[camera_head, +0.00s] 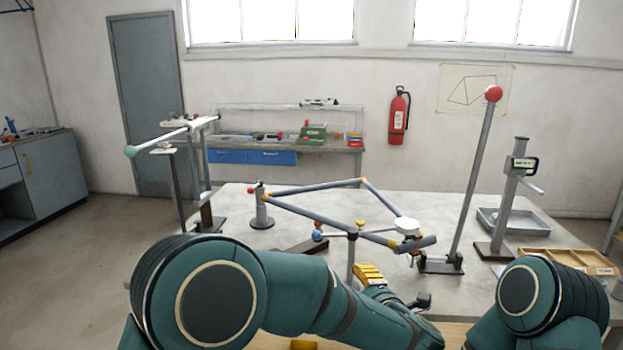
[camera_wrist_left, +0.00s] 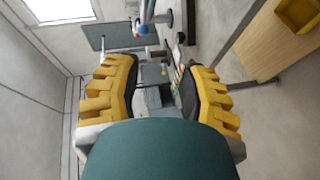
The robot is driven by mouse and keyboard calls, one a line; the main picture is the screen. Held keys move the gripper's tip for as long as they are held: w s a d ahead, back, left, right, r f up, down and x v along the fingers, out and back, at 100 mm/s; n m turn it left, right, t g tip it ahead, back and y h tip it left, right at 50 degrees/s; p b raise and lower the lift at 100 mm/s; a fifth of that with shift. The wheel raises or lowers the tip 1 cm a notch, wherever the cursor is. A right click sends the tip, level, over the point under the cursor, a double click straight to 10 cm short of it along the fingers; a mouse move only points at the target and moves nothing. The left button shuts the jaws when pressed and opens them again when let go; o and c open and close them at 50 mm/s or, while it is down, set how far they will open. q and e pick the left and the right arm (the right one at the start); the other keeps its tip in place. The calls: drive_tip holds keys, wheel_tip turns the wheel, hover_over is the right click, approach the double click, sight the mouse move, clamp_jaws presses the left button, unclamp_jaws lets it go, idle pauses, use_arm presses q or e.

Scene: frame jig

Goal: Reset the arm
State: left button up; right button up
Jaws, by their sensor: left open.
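My left arm (camera_head: 295,292) reaches in from the lower left across the front of the work table. Its gripper (camera_head: 392,288), with yellow fingers and dark pads, is low at the front of the table, below the frame. In the left wrist view the gripper (camera_wrist_left: 160,72) is open, its two fingers wide apart with nothing between them. My right arm (camera_head: 535,295) shows only as a green joint at the lower right; its gripper is out of view. The grey tube frame (camera_head: 312,214) with yellow joints stands on the jig above and behind the left gripper.
A tall post with a red ball (camera_head: 493,93) and a height gauge (camera_head: 510,195) stand on the table's right side, near a grey tray (camera_head: 530,226) and a wooden divided box (camera_head: 565,260). A post with a red knob (camera_head: 262,210) stands at left. A yellow bin (camera_wrist_left: 300,14) shows at upper right.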

use_arm(q)
drive_tip(key=w+a+f+m+g+h, duration=0.25)
drive_tip(key=a+f+m, duration=0.4)
drive_tip(key=f, duration=0.45)
drive_tip(key=s+a+f+m+g+h, duration=0.2)
drive_tip(key=s+a+f, duration=0.1)
drive_tip(key=f, duration=0.3)
drive_tip(key=s+a+f+m+g+h, duration=0.1)
drive_tip(key=s+a+f+m, duration=0.25)
drive_tip(key=f, duration=0.25)
drive_tip(key=s+a+f+m+g+h, duration=0.1)
drive_tip(key=s+a+f+m+g, duration=0.1)
drive_tip(key=s, duration=0.7)
drive_tip(key=s+a+f+m+g+h, duration=0.1)
drive_tip(key=s+a+f+m+g, duration=0.2)
drive_tip(key=s+a+f+g, duration=0.2)
drive_tip(key=s+f+g, duration=0.1)
drive_tip(key=s+f, duration=0.2)
drive_tip(key=s, duration=0.2)
drive_tip(key=shift+s+a+m, duration=0.2)
drive_tip(key=shift+m, duration=0.1)
